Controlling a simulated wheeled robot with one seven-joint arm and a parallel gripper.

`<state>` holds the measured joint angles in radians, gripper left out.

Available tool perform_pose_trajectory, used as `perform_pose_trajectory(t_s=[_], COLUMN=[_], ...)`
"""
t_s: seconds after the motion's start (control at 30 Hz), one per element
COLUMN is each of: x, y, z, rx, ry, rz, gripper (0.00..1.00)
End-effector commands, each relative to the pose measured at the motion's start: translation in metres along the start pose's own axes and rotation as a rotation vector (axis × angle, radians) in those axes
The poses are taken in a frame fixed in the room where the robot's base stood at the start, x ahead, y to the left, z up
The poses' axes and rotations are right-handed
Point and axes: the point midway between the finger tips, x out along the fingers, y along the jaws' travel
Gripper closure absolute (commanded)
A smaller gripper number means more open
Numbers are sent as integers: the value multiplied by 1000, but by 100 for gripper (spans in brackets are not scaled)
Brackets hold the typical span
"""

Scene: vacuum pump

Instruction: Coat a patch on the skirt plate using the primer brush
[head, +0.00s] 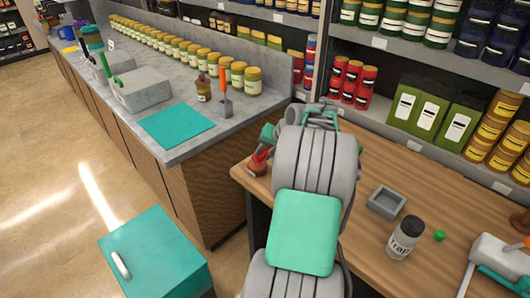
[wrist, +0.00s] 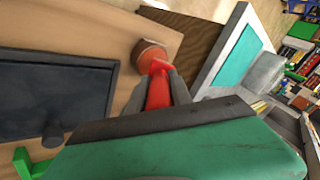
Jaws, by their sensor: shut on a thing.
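My gripper (wrist: 168,88) is shut on the red handle of a tool with a round red-brown end, which looks like the primer brush (wrist: 151,54). In the head view the brush (head: 258,163) is at the wooden table's far left corner, and my gripper (head: 267,142) is partly hidden by my arm. In the wrist view a dark flat panel with a raised rim (wrist: 55,95) lies left of the brush, apart from it. It may be the skirt plate, but I cannot tell for sure. Whether the brush end touches the tabletop is unclear.
The wooden table (head: 400,165) holds a grey tray (head: 387,202), a labelled jar (head: 404,240) and a small green cap (head: 439,235). Across a gap stands a grey counter with a teal mat (head: 177,126) and jars. A teal cabinet (head: 155,255) stands at front left. Stocked shelves line the back.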

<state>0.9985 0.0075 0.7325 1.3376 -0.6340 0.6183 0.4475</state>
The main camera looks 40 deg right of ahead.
Motion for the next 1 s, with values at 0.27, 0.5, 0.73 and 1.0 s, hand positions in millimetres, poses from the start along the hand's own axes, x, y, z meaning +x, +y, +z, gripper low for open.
perform_pose_trajectory(t_s=[0.27, 0.5, 0.73, 1.0], x=[3, 6, 8, 8], y=[2, 3, 4, 5], z=[1, 2, 3, 3], rx=[0, 0, 0, 0], ry=[0, 0, 0, 0], rz=[0, 0, 0, 0], gripper=[100, 100, 100, 100])
